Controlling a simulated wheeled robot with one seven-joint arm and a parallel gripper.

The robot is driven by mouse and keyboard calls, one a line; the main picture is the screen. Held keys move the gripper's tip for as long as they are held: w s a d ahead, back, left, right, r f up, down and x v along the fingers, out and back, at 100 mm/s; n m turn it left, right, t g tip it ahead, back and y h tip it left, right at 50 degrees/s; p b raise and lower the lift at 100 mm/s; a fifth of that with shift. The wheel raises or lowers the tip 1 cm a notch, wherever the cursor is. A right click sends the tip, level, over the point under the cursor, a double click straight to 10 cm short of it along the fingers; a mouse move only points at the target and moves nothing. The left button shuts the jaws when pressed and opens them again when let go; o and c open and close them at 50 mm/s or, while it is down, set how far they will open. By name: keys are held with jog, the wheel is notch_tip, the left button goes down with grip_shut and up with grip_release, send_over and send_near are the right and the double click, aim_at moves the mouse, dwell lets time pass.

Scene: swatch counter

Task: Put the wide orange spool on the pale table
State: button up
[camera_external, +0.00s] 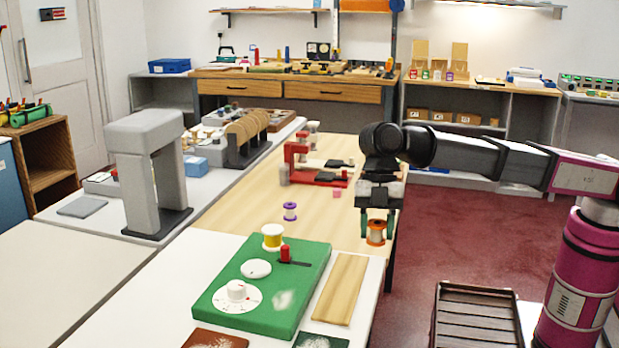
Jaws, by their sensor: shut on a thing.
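The wide orange spool (376,239) has pale flanges and is upright near the right edge of the light wood table (235,211). My gripper (377,226) points down and is shut on its upper part. I cannot tell whether the spool's bottom touches the wood top or hangs just above it. A narrower purple and white spool (290,212) stands on the wood table to the left. A pale table (65,265) with a bare top is at the lower left; a white tabletop (180,310) is in front.
The green board (222,300) carries a white dial and a red-knobbed part. A wooden plank (340,290) lies beside it. A red device (310,172) stands farther back on the wood table. A grey arch (140,165) stands at left. A dark slatted crate (470,315) is at lower right.

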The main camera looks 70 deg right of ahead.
jog(key=s+a+r, duration=0.2)
jog(key=s+r, duration=0.2)
jog(key=s, duration=0.2)
jog(key=m+t+h, duration=0.1)
jog(key=m+t, duration=0.2)
jog(key=m, duration=0.6)
send_over(329, 225)
jog(key=d, duration=0.1)
jog(key=f, duration=1.3)
jog(key=shift+s, duration=0.3)
jog(key=shift+f, duration=1.95)
jog(key=shift+f, duration=0.15)
jog(key=o, duration=1)
jog(key=v, duration=1.2)
jog(key=shift+s, duration=0.25)
